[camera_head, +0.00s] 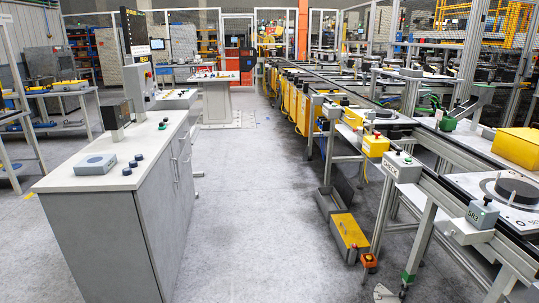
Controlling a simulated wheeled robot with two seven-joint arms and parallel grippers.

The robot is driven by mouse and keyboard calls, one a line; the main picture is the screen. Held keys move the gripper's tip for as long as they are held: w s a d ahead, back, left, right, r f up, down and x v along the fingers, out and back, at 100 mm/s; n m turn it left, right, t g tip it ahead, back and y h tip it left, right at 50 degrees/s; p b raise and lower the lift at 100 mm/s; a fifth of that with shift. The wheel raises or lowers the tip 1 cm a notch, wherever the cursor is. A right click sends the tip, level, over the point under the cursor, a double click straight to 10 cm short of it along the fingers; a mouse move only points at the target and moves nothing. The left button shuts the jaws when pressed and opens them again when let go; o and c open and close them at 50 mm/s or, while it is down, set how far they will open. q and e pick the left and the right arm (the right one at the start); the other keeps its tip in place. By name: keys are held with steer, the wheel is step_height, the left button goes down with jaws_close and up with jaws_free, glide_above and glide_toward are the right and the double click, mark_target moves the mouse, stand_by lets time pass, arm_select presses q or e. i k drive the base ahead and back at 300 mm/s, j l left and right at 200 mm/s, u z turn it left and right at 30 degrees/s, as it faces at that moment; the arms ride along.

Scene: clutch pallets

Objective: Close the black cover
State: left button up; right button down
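Neither of my grippers shows in the head view. I cannot tell for sure which thing is the black cover. A black round disc (517,190) lies on a light pallet plate (468,182) on the conveyor at the right. A dark upright box (116,114) stands on the grey cabinet at the left. Whether either has an opening or a hinge is too small to tell.
A grey cabinet (95,238) stands at the left, with a blue-grey box (96,164) on top. The conveyor at the right carries a yellow box (517,147) and a grey button box (403,167). A yellow pedal box (350,235) is on the floor. The middle aisle is clear.

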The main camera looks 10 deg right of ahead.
mark_target(344, 188)
steer(key=i+z, duration=0.1)
steer(key=i, duration=1.15)
steer(key=i+j+z, duration=0.1)
steer(key=i, duration=1.15)
steer(key=i+z, duration=0.2)
steer(key=i, duration=0.4)
steer(key=i+z, duration=0.15)
steer(key=i, duration=0.5)
steer(key=i+j+z, duration=0.2)
steer(key=i, duration=0.4)
steer(key=i+j+z, duration=0.15)
steer(key=i, duration=0.45)
steer(key=l, duration=0.05)
